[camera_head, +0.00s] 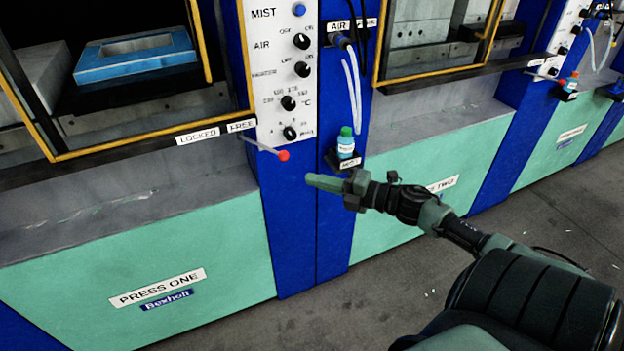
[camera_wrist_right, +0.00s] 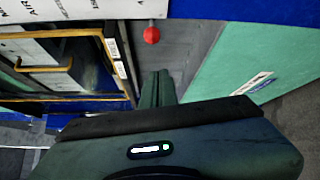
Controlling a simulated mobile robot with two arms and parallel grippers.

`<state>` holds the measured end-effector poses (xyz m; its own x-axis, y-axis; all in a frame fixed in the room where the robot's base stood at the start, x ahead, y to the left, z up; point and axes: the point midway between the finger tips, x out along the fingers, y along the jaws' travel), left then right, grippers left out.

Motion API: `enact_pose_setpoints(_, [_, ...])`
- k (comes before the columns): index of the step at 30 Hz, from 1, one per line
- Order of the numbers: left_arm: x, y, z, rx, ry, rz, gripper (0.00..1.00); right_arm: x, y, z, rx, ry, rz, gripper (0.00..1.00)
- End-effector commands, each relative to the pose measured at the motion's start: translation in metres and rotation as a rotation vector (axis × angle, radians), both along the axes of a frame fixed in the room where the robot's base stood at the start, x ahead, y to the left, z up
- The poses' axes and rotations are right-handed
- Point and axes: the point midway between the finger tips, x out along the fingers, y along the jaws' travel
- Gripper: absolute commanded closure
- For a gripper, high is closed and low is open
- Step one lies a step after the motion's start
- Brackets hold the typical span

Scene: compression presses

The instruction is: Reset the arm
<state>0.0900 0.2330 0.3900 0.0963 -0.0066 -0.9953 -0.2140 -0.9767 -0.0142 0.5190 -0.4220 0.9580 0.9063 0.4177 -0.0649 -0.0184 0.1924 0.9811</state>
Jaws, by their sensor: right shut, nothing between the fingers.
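My right arm comes in from the lower right in the head view. Its gripper (camera_head: 318,183) is shut and empty, pointing left in front of the blue column between the two presses. A lever with a red knob (camera_head: 283,155) sticks out from the column just up and left of the fingertips, apart from them. In the right wrist view the shut fingers (camera_wrist_right: 158,78) point towards the red knob (camera_wrist_right: 151,35), with a gap between. My left gripper is not in view.
Press one (camera_head: 150,250) stands at left with a yellow-framed opening and a blue mould (camera_head: 135,58) inside. A control panel (camera_head: 283,75) with knobs is above the lever. A green-capped bottle (camera_head: 346,144) sits on a small holder near the gripper. Grey floor (camera_head: 400,290) is open below.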

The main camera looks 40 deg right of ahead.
Motion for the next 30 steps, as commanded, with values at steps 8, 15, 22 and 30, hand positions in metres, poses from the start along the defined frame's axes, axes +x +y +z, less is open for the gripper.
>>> enact_pose_setpoints(8, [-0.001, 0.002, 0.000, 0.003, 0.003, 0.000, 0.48, 0.000, 0.000, 0.000, 0.000, 0.000, 0.000, 1.00])
enact_pose_setpoints(15, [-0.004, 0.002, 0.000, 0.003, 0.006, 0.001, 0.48, 0.000, -0.003, -0.006, 0.015, 0.012, -0.015, 1.00])
enact_pose_setpoints(22, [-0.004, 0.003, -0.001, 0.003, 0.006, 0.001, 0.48, -0.015, -0.045, -0.108, 0.241, 0.195, -0.263, 1.00])
enact_pose_setpoints(30, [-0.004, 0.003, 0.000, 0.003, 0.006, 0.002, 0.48, -0.095, -0.055, -0.299, 0.586, 0.539, -0.665, 1.00])
